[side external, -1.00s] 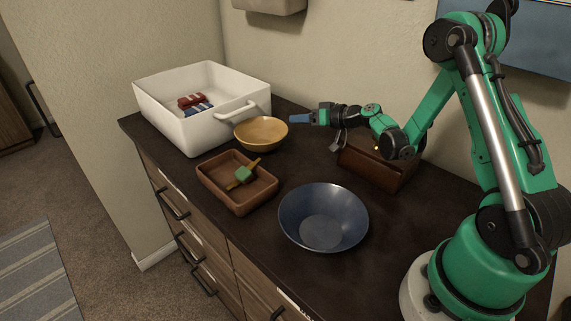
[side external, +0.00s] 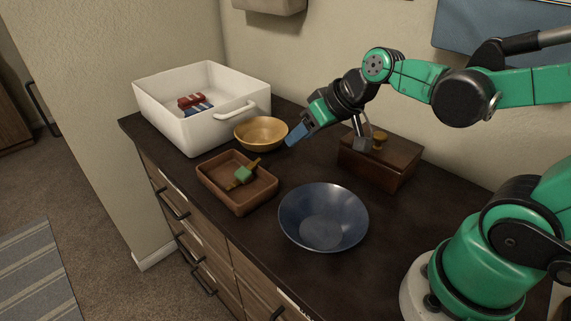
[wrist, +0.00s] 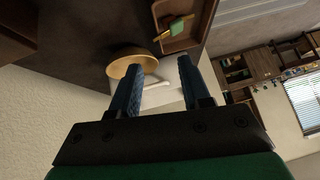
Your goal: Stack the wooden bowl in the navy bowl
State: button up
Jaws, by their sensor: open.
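The wooden bowl (side external: 261,133), a shallow tan-gold bowl, stands upright and looks empty on the dark counter beside the white bin. The navy bowl (side external: 323,218), larger and also empty, stands nearer the front of the counter, right of the brown tray. My gripper (side external: 293,137) is open, just right of the wooden bowl in the side view and above the counter. In the wrist view the wooden bowl (wrist: 131,62) shows beyond my gripper (wrist: 157,68), nearer the left finger, which hides part of it. I see nothing between the fingers. The navy bowl is not in the wrist view.
The white bin (side external: 198,128) with red and blue things stands behind and left of the wooden bowl. The brown tray (side external: 222,193) holds a green-headed brush (side external: 243,175). A wooden box (side external: 379,166) stands at the back right. Bare counter lies between the bowls.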

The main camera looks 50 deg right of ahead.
jog(key=s, duration=0.1)
jog(key=s+a, duration=0.1)
jog(key=s, duration=0.1)
jog(key=shift+s+h, duration=0.1)
jog(key=shift+h, duration=0.3)
jog(key=shift+o, duration=0.3)
jog(key=shift+s+h, duration=0.3)
jog(key=shift+s, duration=0.2)
